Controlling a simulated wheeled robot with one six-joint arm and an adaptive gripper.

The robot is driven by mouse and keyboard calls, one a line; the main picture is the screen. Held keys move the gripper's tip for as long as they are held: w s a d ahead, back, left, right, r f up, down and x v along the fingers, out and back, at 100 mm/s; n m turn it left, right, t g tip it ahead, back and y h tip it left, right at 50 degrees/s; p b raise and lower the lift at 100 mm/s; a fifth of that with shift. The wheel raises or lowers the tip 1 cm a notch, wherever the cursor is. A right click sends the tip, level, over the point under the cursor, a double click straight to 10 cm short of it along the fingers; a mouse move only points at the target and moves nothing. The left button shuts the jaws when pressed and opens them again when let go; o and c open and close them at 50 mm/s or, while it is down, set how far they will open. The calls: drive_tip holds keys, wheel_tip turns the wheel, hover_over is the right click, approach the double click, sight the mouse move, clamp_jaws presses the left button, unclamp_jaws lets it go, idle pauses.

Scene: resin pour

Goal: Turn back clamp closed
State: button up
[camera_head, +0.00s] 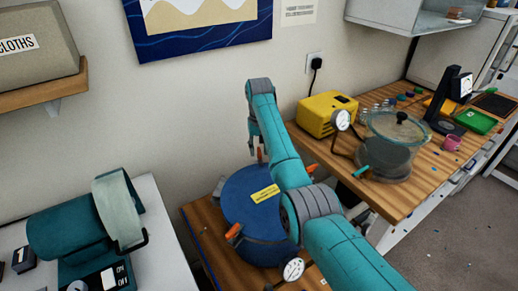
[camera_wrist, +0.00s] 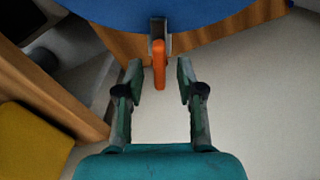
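The blue pot (camera_head: 243,205) with a yellow label on its lid stands on a wooden surface (camera_head: 200,232). The back clamp's orange handle (camera_head: 261,154) shows at the pot's far edge, beside my gripper (camera_head: 258,140). In the wrist view my gripper (camera_wrist: 159,75) is open, with a finger on each side of the orange handle (camera_wrist: 159,65). The handle sits on a grey bracket (camera_wrist: 160,27) at the pot's rim and points away from the pot. A gap shows on both sides, so neither finger touches it. Other orange clamp handles show at the front left (camera_head: 234,231) and right (camera_head: 310,168).
A pressure gauge (camera_head: 293,269) is at the pot's front. The wall is close behind. A wooden bench (camera_head: 400,197) at right holds a yellow box (camera_head: 325,113) and a clear lidded vessel (camera_head: 390,150). A teal machine (camera_head: 65,225) stands on a white table at left.

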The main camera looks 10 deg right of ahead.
sight(259, 150)
drive_tip(key=shift+r, duration=3.75)
